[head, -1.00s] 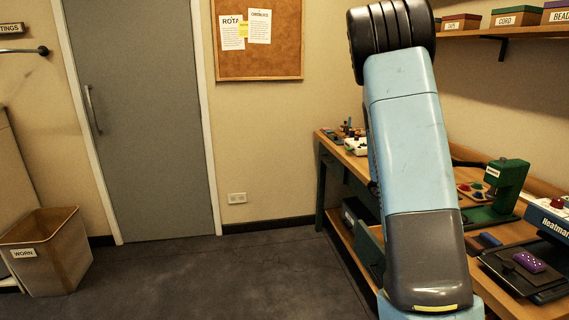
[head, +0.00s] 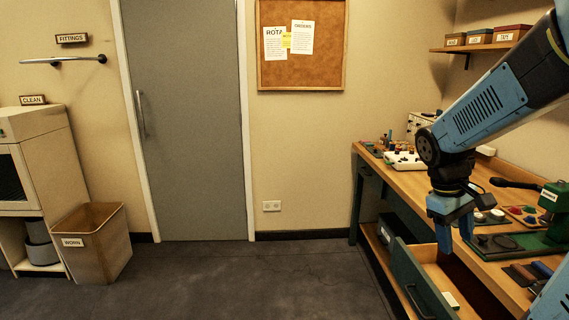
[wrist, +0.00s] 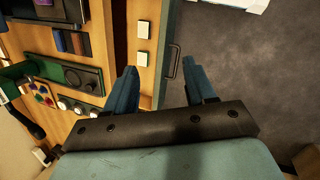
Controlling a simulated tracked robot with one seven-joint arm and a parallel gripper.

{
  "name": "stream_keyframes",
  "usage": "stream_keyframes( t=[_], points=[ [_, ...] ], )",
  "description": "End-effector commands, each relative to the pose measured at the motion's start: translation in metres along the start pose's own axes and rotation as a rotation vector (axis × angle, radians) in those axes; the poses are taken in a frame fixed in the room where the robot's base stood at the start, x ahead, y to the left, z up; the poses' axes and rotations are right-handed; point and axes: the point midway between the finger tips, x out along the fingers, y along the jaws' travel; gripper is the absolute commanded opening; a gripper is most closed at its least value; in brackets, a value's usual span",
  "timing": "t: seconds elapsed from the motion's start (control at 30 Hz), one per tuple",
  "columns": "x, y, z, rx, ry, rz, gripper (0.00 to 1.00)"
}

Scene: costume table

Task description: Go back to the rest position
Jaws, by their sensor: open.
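My gripper (head: 452,232) hangs pointing down at the front edge of the wooden workbench (head: 484,262), in the right of the head view.
Small pale blocks (wrist: 143,30) lie in the drawer. A green press (head: 550,215) and colored pieces stand on the bench. A bin labelled WORN (head: 100,255) stands by the door (head: 187,120) at left. The floor (head: 250,285) between is clear.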

Motion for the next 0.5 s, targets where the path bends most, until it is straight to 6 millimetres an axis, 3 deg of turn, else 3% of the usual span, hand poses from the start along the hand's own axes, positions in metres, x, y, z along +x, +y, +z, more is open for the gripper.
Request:
stream_keyframes(
  t=[0.5],
  points=[
    [-0.085, -0.083, 0.029, 0.263, 0.443, -0.125, 0.55]
  ],
)
